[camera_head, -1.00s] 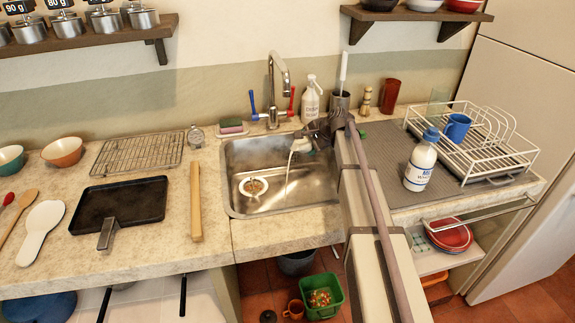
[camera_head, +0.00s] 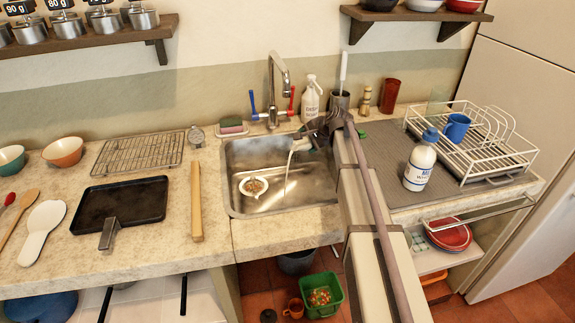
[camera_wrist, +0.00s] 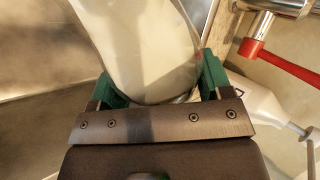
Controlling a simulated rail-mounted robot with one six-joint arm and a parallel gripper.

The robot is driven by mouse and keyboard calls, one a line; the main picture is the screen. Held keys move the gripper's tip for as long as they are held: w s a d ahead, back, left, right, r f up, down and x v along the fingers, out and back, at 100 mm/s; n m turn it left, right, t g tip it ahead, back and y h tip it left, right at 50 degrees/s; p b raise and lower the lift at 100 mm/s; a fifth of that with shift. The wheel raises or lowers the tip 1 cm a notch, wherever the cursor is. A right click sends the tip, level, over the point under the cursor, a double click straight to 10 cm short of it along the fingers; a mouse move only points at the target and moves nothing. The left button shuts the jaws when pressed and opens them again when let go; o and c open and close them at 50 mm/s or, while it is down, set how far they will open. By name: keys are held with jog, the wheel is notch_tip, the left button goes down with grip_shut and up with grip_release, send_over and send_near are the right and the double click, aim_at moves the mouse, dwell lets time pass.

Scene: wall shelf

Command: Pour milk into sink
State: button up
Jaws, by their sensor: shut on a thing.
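My gripper (camera_head: 307,142) is over the right side of the metal sink (camera_head: 240,208). It is shut on a pale, rounded vessel (camera_wrist: 140,45) that looks like a glass with milk in it. In the wrist view the vessel sits between the green fingers of my gripper (camera_wrist: 163,80). In the head view the vessel (camera_head: 298,146) is tipped to the left, and a thin white stream of milk (camera_head: 287,174) falls from it into the sink. My arm and gripper hide part of the vessel.
The tap (camera_head: 276,85) with red and blue handles stands behind the sink. A blue-capped bottle (camera_head: 420,165) stands right of my arm, beside a white dish rack (camera_head: 495,150). A soap bottle (camera_head: 311,98) is behind my gripper.

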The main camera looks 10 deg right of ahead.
aim_at(306, 141)
jog(key=shift+s+a+r+n+t+h+p, duration=0.3)
jog(key=shift+s+a+r+t+h+p, duration=0.1)
jog(key=shift+s+a+r+t, duration=0.25)
dwell(1.8)
jog(key=shift+r+n+t+h+p, duration=0.55)
jog(key=shift+r+t+h, duration=0.25)
jog(key=shift+r, duration=0.4)
dwell(4.3)
